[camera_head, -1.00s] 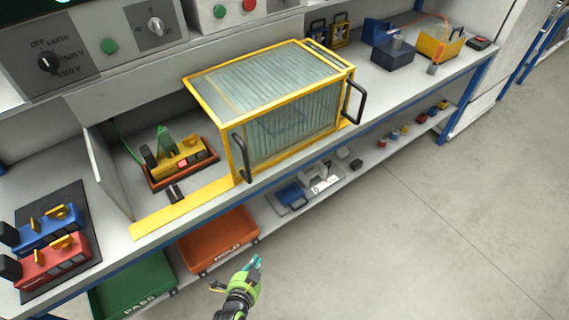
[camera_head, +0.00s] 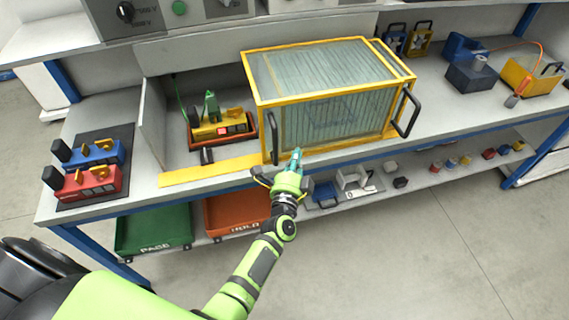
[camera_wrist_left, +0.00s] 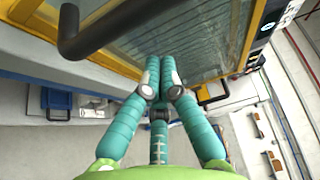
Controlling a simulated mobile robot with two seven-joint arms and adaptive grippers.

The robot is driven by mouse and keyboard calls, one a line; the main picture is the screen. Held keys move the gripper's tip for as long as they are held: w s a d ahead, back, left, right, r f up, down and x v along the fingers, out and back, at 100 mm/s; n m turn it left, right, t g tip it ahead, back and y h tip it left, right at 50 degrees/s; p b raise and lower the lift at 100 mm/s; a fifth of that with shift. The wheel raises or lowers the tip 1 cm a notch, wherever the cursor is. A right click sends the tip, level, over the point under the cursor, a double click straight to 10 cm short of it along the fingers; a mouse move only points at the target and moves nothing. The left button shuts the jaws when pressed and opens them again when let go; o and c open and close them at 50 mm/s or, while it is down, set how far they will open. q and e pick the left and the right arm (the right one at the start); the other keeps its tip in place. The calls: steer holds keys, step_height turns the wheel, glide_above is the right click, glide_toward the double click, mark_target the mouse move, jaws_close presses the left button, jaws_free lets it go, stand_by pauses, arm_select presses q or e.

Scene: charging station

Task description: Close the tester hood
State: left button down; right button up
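The tester hood (camera_head: 330,105) is a box with a yellow frame and ribbed clear panels. It sits right of the tester bay, leaving the yellow tester unit (camera_head: 220,127) uncovered. The hood has a black left handle (camera_head: 273,138) and a black right handle (camera_head: 408,110) on its front. My left gripper (camera_head: 297,155) is in front of the hood's lower front edge, just right of the left handle. In the left wrist view its teal fingertips (camera_wrist_left: 160,65) meet, with nothing seen between them. A black handle (camera_wrist_left: 100,27) crosses above them, outside the fingers. My right gripper is not in view.
A yellow strip (camera_head: 210,172) runs along the bench front, left of the hood. A grey side panel (camera_head: 151,120) bounds the bay on the left. Green (camera_head: 153,230) and orange (camera_head: 236,213) bins sit below the bench. Blue and red testers stand at the far left.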

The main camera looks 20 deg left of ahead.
arm_select(q)
steer(key=a, duration=0.1)
steer(key=s+a, duration=0.1)
steer(key=a, duration=0.1)
steer(key=shift+s, duration=0.15)
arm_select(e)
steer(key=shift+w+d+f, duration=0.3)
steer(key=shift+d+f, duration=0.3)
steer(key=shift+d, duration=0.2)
arm_select(q)
steer(key=shift+s+a, duration=0.1)
steer(key=shift+a, duration=0.05)
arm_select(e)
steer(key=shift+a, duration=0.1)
